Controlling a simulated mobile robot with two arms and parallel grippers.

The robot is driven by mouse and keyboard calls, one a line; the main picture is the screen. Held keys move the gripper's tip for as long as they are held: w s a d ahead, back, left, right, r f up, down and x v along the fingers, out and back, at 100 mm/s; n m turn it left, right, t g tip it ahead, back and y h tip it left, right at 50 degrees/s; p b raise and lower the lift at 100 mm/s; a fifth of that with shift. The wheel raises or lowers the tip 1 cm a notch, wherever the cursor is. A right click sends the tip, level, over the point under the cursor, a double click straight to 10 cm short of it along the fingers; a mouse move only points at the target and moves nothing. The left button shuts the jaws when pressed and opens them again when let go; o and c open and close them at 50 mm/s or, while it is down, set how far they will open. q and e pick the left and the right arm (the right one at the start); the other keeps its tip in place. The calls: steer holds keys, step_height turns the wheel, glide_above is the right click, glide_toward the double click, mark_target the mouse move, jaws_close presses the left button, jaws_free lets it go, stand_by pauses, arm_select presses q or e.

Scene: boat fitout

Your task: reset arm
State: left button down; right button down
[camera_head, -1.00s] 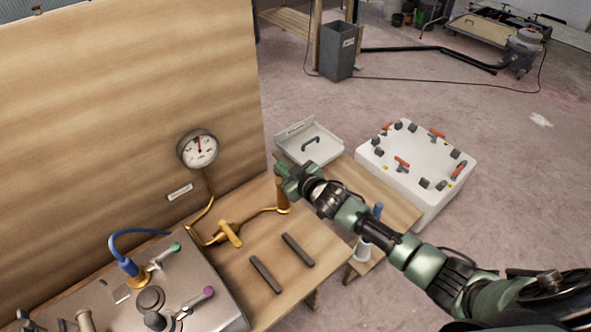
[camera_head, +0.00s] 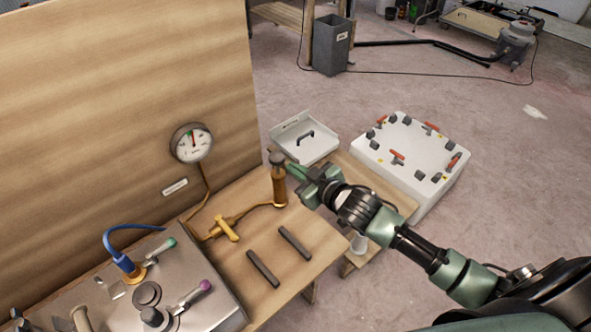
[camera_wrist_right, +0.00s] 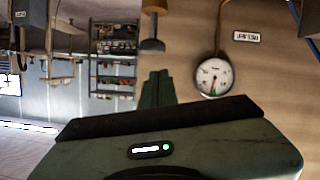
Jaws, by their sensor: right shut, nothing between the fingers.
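My right arm comes in from the lower right in the head view. Its green gripper (camera_head: 297,174) is shut and empty, just right of an upright amber cylinder with a dark cap (camera_head: 279,180). A small gap seems to lie between them. In the right wrist view the shut fingers (camera_wrist_right: 157,90) point at the wooden panel, and the capped cylinder (camera_wrist_right: 152,28) shows above them. My left gripper is in neither view.
A round gauge (camera_head: 192,143) sits on the wooden panel (camera_head: 110,80), with brass piping and a yellow valve handle (camera_head: 226,229) below. Two dark bars (camera_head: 263,268) lie on the bench. A white tray (camera_head: 304,152) and a white box with red-handled clamps (camera_head: 418,172) stand behind the arm.

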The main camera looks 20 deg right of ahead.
steer(key=s+a+f+m+g+h, duration=0.15)
steer(key=s+f+g, duration=0.3)
steer(key=s, duration=1.15)
steer(key=s+f+m+g+h, duration=0.25)
steer(key=s+g, duration=0.35)
steer(key=s, duration=1)
step_height(320, 180, down, 27)
steer(key=b, duration=0.2)
steer(key=s+d+f+g+b, duration=0.2)
steer(key=s+d+f, duration=0.1)
steer(key=s+f, duration=1.5)
step_height(320, 180, down, 3)
steer(key=shift+d+r+n+b, duration=0.2)
steer(key=shift+n+b, duration=0.1)
steer(key=shift+b, duration=0.05)
